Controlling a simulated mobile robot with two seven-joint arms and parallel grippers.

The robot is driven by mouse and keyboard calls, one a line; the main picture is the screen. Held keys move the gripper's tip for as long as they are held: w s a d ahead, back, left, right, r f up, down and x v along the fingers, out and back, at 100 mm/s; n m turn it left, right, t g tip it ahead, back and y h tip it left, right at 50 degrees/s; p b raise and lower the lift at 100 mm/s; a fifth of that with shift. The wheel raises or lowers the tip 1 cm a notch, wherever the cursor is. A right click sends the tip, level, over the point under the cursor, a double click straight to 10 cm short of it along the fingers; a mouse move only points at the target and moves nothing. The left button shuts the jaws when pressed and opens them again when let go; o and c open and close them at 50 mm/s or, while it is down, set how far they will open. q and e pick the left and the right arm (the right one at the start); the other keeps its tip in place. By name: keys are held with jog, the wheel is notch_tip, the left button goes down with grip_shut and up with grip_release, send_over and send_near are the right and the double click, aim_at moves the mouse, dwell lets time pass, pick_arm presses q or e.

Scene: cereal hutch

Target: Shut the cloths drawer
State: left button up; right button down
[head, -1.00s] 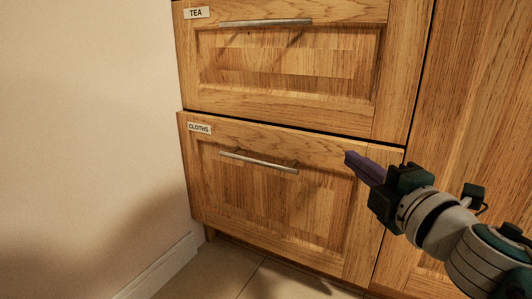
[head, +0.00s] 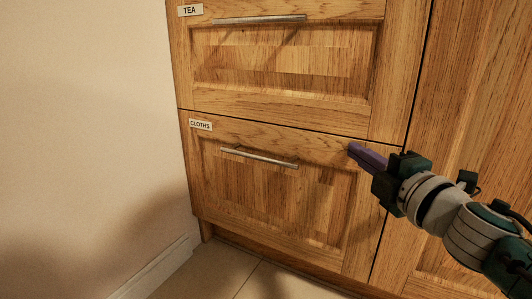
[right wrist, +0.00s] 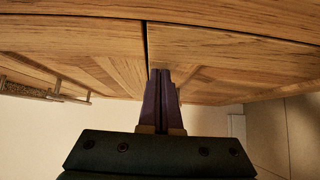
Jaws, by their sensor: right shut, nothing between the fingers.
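The cloths drawer (head: 275,193) is the lower wooden drawer in the head view, with a CLOTHS label (head: 201,125) and a bar handle (head: 259,157). Its front looks flush with the tea drawer (head: 285,60) above, with only a thin dark seam between them. My right gripper (head: 352,149) is shut and empty. Its purple fingertips are at the upper right part of the cloths drawer front, touching it or very close. In the right wrist view the shut fingers (right wrist: 164,78) point at the wood beside a dark gap. My left gripper is not in view.
A tall wooden panel (head: 475,120) stands right of the drawers, behind my right arm. A pale wall (head: 85,130) with a skirting board (head: 160,270) is close on the left. Tiled floor (head: 235,275) lies below.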

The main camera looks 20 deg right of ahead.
jog(key=s+a+p, duration=0.2)
jog(key=s+p, duration=0.1)
jog(key=s, duration=0.7)
notch_tip(320, 180, up, 33)
jog(key=s+d+m+g+h+p, duration=0.1)
jog(key=m+g+h+p, duration=0.35)
jog(key=p, duration=1.25)
jog(key=s+d+m+g+p, duration=0.15)
jog(key=m+p, duration=0.55)
jog(key=p, duration=0.9)
jog(key=s+a+r+m+g+y+p, duration=0.1)
jog(key=s+a+r+g+y+p, duration=0.35)
jog(key=r+p, duration=0.65)
jog(key=s+a+r+m+g+y+p, duration=0.1)
jog(key=s+a+r+p, duration=0.55)
jog(key=p, duration=0.65)
jog(key=s+a+r+m+g+y+p, duration=0.15)
jog(key=s+a+r+g+p, duration=0.35)
jog(key=r+p, duration=0.7)
pick_arm(q)
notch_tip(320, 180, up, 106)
jog(key=p, duration=3.4)
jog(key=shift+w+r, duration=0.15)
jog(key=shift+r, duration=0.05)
pick_arm(e)
notch_tip(320, 180, up, 35)
jog(key=w+t, duration=0.2)
jog(key=shift+a+f+n, duration=0.15)
jog(key=shift+a+n, duration=0.15)
jog(key=shift+a, duration=0.05)
